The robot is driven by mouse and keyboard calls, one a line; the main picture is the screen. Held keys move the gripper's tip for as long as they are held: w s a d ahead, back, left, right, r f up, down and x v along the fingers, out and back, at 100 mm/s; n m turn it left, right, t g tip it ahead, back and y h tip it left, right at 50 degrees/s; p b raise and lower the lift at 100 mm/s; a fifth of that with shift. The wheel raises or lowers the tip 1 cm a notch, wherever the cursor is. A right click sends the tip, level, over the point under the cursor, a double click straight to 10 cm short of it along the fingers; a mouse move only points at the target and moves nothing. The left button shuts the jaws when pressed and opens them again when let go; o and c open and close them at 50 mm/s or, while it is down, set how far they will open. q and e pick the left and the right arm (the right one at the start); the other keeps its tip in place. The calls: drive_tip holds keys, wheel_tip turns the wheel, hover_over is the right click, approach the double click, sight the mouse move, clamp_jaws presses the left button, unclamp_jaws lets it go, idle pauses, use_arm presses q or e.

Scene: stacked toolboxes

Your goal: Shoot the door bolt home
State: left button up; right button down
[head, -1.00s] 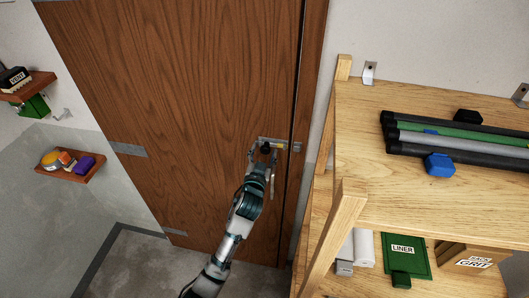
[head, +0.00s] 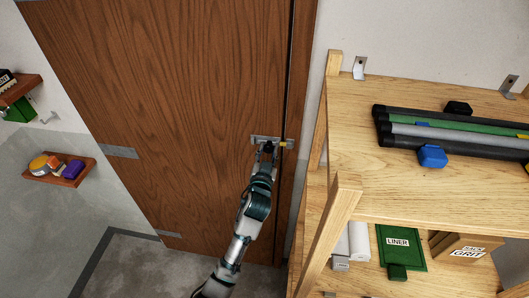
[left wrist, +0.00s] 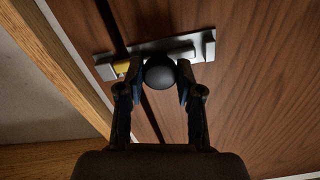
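The door bolt (head: 264,140) is a silver slide bolt at the right edge of the brown wooden door (head: 190,90). It also shows in the left wrist view (left wrist: 201,46). A yellow band (left wrist: 121,67) shows by the door gap, beside the silver keeper (left wrist: 104,71) on the frame side. I cannot tell whether the bar enters the keeper. My left gripper (head: 267,146) is at the bolt. In the left wrist view its two fingers (left wrist: 160,82) are closed in on both sides of the bolt's round black knob (left wrist: 160,72). My right gripper is out of view.
A wooden shelf unit (head: 350,110) stands close to the right of the bolt, with rolls, a green liner pack (head: 398,248) and a box (head: 462,247). Small wall shelves (head: 60,175) hang at the left. The floor before the door looks clear.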

use_arm(q)
drive_tip(key=o, duration=0.4)
drive_tip(key=shift+d+r, duration=0.15)
drive_tip(key=shift+r, duration=0.05)
drive_tip(key=shift+d+f, duration=0.1)
drive_tip(key=shift+d, duration=0.2)
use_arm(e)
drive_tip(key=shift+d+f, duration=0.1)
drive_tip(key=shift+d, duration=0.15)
use_arm(q)
drive_tip(key=shift+s, duration=0.1)
drive_tip(key=s, duration=0.3)
drive_tip(key=s+a, duration=0.1)
drive_tip(key=s, duration=0.3)
drive_tip(key=s+a, duration=0.1)
drive_tip(key=s, duration=0.3)
drive_tip(key=shift+s+f, duration=0.1)
drive_tip(key=shift+s, duration=0.1)
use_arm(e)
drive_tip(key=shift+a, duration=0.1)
use_arm(q)
drive_tip(key=shift+a, duration=0.1)
